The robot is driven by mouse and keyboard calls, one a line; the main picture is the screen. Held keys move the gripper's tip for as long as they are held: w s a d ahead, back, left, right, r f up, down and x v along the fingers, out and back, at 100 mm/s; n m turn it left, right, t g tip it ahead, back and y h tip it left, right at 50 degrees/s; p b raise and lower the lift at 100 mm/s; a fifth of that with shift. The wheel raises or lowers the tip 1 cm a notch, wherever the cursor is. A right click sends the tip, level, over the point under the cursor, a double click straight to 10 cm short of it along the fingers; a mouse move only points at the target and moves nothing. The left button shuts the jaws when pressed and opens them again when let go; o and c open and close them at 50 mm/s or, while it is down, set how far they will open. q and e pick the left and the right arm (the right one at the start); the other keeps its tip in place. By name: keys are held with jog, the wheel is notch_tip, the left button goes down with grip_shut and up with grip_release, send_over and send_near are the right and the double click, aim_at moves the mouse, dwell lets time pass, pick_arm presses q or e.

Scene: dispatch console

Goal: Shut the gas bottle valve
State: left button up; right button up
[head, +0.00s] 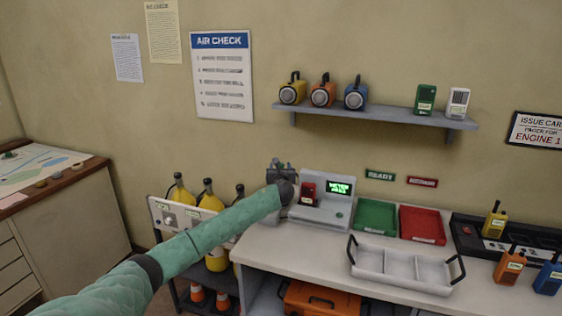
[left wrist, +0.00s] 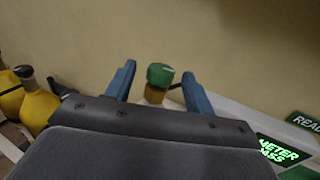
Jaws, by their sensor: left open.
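The gas bottle valve shows in the left wrist view as a green knob (left wrist: 160,75) on a brass-coloured stem. My left gripper (left wrist: 158,70) is open, with one blue finger on each side of the knob and visible gaps between. I cannot tell how far the fingertips reach along it. In the head view my left gripper (head: 280,167) is at the wall end of the bench, beside the grey test station (head: 325,212). There my gripper and wrist hide most of the valve, and the bottle under it is not clear. My right gripper is not in view.
The station's screen (head: 339,187) reads "METER PASS", and a red meter (head: 308,193) sits in it. Green (head: 374,216) and red (head: 422,224) trays and a grey divided tray (head: 400,284) fill the bench to the right. Yellow cylinders (head: 209,199) stand left, behind my arm.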

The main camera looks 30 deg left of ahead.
aim_at(281, 164)
pick_arm(q)
jog(key=x, duration=0.2)
jog(key=p+x, duration=0.1)
jog(key=x, duration=0.1)
jog(key=shift+w+d+f, duration=0.15)
jog(key=shift+w+f, duration=0.05)
jog(key=shift+f, duration=0.05)
jog(key=shift+w+a+r, duration=0.1)
jog(key=shift+w+a, duration=0.05)
jog(key=shift+a, duration=0.15)
jog(key=shift+w, duration=0.1)
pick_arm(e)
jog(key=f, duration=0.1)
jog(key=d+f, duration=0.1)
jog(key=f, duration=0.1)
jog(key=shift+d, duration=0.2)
pick_arm(q)
jog(key=shift+w, duration=0.1)
jog(key=c, duration=1)
jog(key=shift+o, duration=0.2)
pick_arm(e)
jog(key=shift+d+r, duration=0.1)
